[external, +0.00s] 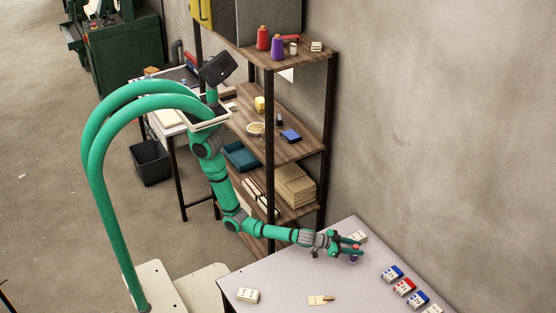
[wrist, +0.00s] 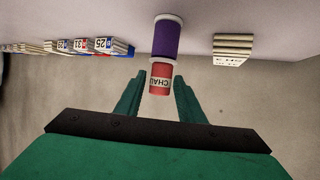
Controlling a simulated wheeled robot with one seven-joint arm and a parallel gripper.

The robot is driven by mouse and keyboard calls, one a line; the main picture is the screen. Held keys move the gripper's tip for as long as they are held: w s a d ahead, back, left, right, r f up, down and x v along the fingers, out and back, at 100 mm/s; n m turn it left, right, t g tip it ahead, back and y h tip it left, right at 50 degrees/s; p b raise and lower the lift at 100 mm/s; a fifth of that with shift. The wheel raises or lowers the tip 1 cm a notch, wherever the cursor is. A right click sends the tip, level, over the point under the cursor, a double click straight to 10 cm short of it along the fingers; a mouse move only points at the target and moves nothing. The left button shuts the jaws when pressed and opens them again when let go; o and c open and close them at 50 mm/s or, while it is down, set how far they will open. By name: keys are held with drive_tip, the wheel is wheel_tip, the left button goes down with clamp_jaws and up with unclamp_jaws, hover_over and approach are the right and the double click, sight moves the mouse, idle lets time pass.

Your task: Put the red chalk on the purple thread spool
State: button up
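The red chalk (wrist: 160,79) is a short red cylinder with a white label reading "CHAL" in the wrist view. The purple thread spool (wrist: 167,38) is right against it, end to end, in this view, which shows the table at the top. The chalk appears to sit on the spool; a small red patch shows above the spool (external: 353,260) in the external view. My gripper (wrist: 159,82) has one finger on each side of the chalk, with narrow gaps visible between fingers and chalk. It also shows over the table in the external view (external: 358,246).
Blue and red labelled boxes (external: 403,287) line the table's right side. White blocks lie at the front left (external: 247,295) and behind the gripper (external: 358,236). A small tan item (external: 321,300) lies at the front. A wooden shelf (external: 295,152) stands behind against the wall.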

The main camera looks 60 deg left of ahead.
drive_tip(key=shift+r, duration=0.1)
drive_tip(key=shift+s+r, duration=0.15)
drive_tip(key=v, duration=1.1)
drive_tip(key=shift+s+a+r, duration=0.2)
drive_tip(key=shift+s, duration=0.05)
